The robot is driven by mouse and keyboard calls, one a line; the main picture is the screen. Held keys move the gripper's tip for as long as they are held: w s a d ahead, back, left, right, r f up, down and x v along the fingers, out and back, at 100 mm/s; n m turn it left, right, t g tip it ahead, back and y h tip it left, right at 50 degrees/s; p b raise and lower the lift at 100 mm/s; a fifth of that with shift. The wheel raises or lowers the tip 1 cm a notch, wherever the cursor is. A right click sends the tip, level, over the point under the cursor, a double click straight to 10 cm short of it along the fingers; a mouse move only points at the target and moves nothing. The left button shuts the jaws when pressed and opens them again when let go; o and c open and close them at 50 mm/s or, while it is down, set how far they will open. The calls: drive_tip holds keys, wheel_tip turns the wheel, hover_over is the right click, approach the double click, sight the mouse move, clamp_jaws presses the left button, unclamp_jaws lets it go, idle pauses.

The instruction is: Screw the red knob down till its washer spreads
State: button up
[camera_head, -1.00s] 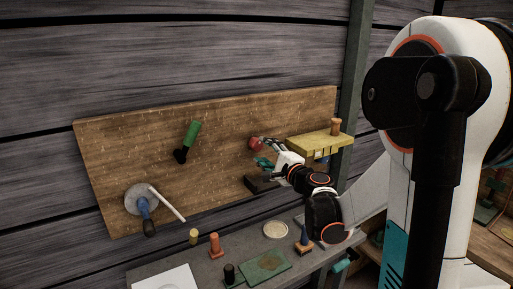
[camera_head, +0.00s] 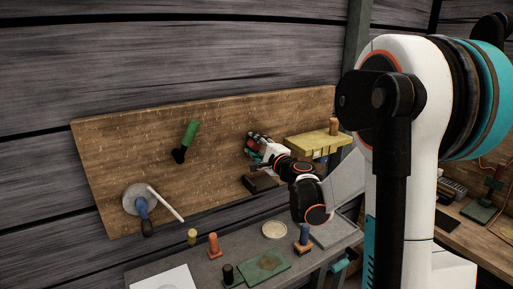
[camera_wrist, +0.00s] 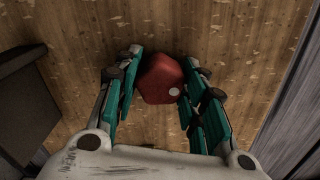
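The red knob (camera_wrist: 161,79) sits between the two teal fingers of my gripper (camera_wrist: 164,66) in the wrist view, in front of the brown wooden board. It has flat facets and a small pale dot on its lower right. The fingers stand close on both sides; I cannot tell whether both touch it. In the head view my gripper (camera_head: 258,143) is at the board's right part and largely covers the knob. The washer is hidden.
The board (camera_head: 110,150) also bears a green-handled lever (camera_head: 190,134) and a grey disc with a crank (camera_head: 136,199). A yellow shelf (camera_head: 312,143) with a peg is close right of my gripper. A dark block (camera_head: 260,184) is just below. Several small items stand on the bench (camera_head: 205,268).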

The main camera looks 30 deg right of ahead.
drive_tip(key=c, duration=0.5)
drive_tip(key=m, duration=0.5)
drive_tip(key=shift+m+b, duration=0.3)
drive_tip(key=shift+m, duration=1.2)
drive_tip(key=m, duration=0.8)
drive_tip(key=shift+b, duration=0.35)
